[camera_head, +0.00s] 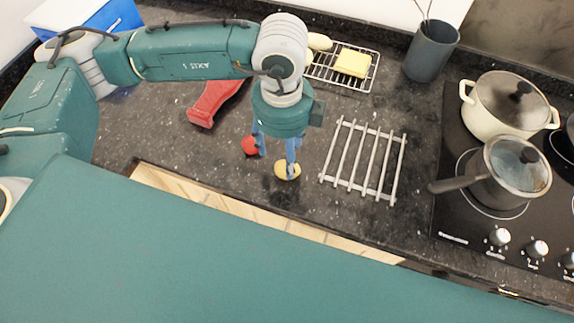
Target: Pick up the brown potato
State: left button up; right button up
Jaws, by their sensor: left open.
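A rounded yellow-tan item (281,171), which looks like the potato, lies on the dark granite counter near its front edge. My left gripper (277,165) points down above it with its blue fingers spread open. One fingertip overlaps the yellow-tan item in the picture and hides part of it; I cannot tell if they touch. The other finger is beside a red round item (249,145), just left of it. Nothing shows held between the fingers. My right gripper is not in view.
A metal slatted trivet (343,158) lies right of the gripper. A red bottle-like item (208,103) lies to the left. Behind are a wire rack (322,72) with a yellow sponge (353,63) and a grey utensil cup (431,52). A cream pot (490,112) and a grey saucepan (485,190) stand right, on the hob.

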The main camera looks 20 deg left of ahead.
pick_arm(q)
jog(key=shift+s+d+f+p, duration=0.1)
jog(key=shift+d+f+p, duration=0.05)
jog(key=shift+f+p, duration=0.25)
jog(key=f, duration=0.1)
jog(key=f+p, duration=0.1)
jog(key=f, duration=0.1)
jog(key=shift+d+f+p, duration=0.25)
jog(key=shift+p, duration=0.05)
jog(key=shift+f, duration=0.35)
jog(key=c, duration=1.3)
